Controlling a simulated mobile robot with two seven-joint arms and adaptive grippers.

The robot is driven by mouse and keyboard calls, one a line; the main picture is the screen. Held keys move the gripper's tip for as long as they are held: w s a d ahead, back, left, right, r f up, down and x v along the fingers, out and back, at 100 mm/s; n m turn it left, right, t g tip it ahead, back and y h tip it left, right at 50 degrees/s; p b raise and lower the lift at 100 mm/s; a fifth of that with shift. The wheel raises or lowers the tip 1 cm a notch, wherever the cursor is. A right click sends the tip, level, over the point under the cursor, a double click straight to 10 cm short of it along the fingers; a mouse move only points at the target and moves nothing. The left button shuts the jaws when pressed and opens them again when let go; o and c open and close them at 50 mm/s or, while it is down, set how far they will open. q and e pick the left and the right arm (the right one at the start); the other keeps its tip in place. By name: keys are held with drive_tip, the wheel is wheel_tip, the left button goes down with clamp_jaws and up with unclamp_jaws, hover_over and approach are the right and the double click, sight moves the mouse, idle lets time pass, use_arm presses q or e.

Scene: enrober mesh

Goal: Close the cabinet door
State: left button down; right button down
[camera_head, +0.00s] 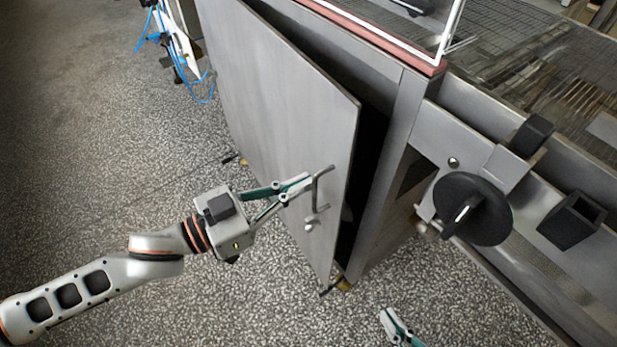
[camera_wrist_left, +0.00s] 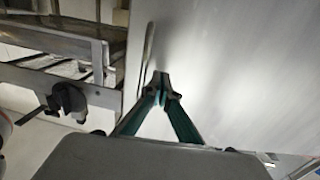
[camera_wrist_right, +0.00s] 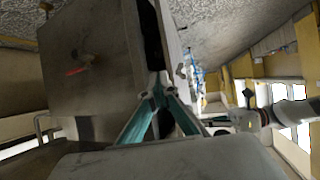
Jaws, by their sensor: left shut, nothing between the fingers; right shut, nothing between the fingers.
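The grey cabinet door (camera_head: 275,105) stands ajar, with a dark gap between its right edge and the cabinet (camera_head: 392,165). A metal bar handle (camera_head: 318,190) is on the door's outer face near that edge. My left gripper (camera_head: 306,183) is shut and empty, with its tips close to the handle; contact is unclear. In the left wrist view its tips (camera_wrist_left: 162,80) are in front of the door (camera_wrist_left: 240,60), beside the handle (camera_wrist_left: 147,50). My right gripper (camera_head: 386,314) is shut and empty, low at the bottom, apart from the door. Its tips (camera_wrist_right: 155,82) also show in the right wrist view.
A black round handwheel (camera_head: 472,210) and a black square block (camera_head: 571,220) stick out from the machine's right side. Blue cables (camera_head: 203,85) lie at the upper left. The speckled floor (camera_head: 110,130) left of the door is mostly clear.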

use_arm(q)
drive_tip(key=shift+x, duration=1.1)
use_arm(e)
drive_tip(key=shift+w+a+r, duration=0.25)
drive_tip(key=shift+w+r, duration=0.05)
drive_tip(key=shift+r, duration=0.15)
use_arm(q)
drive_tip(key=shift+w, duration=0.1)
